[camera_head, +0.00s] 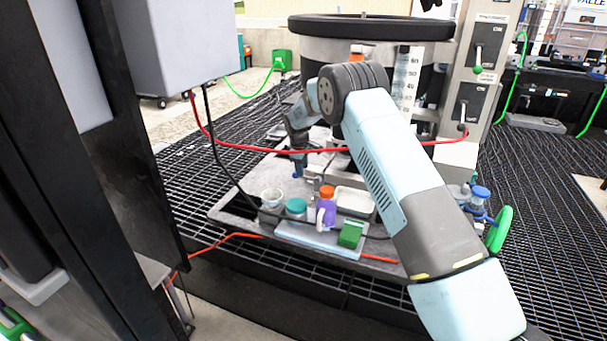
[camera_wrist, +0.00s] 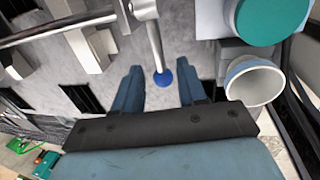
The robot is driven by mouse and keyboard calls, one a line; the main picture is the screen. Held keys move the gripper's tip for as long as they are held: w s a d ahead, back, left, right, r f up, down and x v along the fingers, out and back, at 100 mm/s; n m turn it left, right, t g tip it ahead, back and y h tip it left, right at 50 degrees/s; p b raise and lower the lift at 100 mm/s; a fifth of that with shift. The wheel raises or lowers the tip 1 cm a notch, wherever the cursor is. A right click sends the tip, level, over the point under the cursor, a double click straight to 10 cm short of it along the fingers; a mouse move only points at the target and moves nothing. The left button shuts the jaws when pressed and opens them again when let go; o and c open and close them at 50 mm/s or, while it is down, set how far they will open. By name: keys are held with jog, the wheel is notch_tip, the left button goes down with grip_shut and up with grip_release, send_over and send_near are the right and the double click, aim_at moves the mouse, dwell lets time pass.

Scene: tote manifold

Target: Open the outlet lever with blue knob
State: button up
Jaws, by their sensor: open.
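The blue knob (camera_wrist: 163,79) sits at the end of a thin metal lever rod (camera_wrist: 154,45) in the wrist view. My gripper (camera_wrist: 160,86) is open, with one dark blue finger on each side of the knob. The knob lies between the fingers, with a gap visible on both sides. In the head view the knob (camera_head: 295,176) shows as a small blue spot just below my gripper (camera_head: 299,162). The lever's pivot is cut off at the top of the wrist view, and the fingers are too small to make out well in the head view.
A white cup (camera_wrist: 253,83) and a teal-lidded jar (camera_wrist: 272,18) stand close right of my gripper. A purple bottle (camera_head: 326,208), white tray (camera_head: 354,201) and green sponge (camera_head: 350,235) are nearby. A red hose (camera_head: 260,149) and black cable (camera_head: 226,168) cross the area.

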aim_at(306, 178)
jog(key=shift+w+d+f, duration=0.1)
jog(key=shift+w+f, duration=0.1)
jog(key=shift+f, duration=0.65)
jog(key=shift+w+d+f, duration=0.1)
jog(key=shift+w+f, duration=0.05)
jog(key=shift+f, duration=0.65)
jog(key=shift+c, duration=0.2)
jog(key=shift+a, duration=0.1)
grip_shut()
